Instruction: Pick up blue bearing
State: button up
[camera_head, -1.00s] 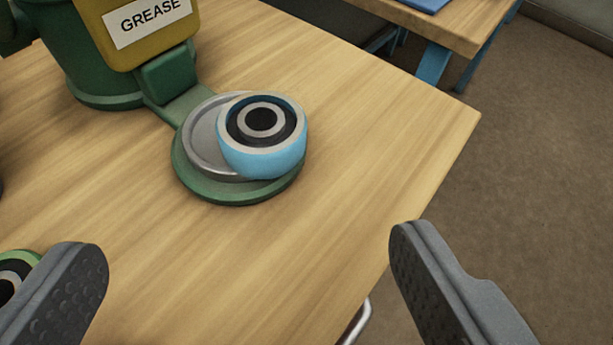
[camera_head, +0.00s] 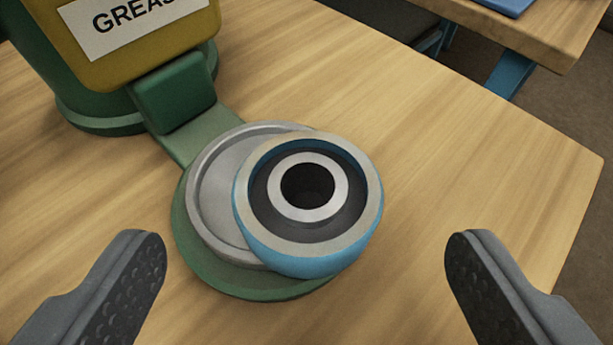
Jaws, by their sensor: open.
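The blue bearing (camera_head: 350,248) has a blue outer side, a grey top rim, a dark ring and a pale inner ring around a black hole. It sits on the right part of a round grey metal plate (camera_head: 215,195), which rests on a green round base (camera_head: 195,270). My gripper (camera_head: 305,255) is open and empty. Its left finger is at lower left and its right finger at lower right, with the bearing between and a little beyond the fingertips in the picture. Neither finger touches it.
A green machine (camera_head: 60,80) with a yellow front and a label starting "GREAS" stands at upper left, joined to the base by a green arm. The wooden table (camera_head: 460,150) is clear to the right, up to its edge. Another table (camera_head: 540,30) stands beyond at upper right.

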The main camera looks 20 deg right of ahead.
aim_at(305, 216)
jog(key=shift+x, duration=2.45)
jog(key=shift+s+f, duration=0.1)
jog(key=c, duration=1.4)
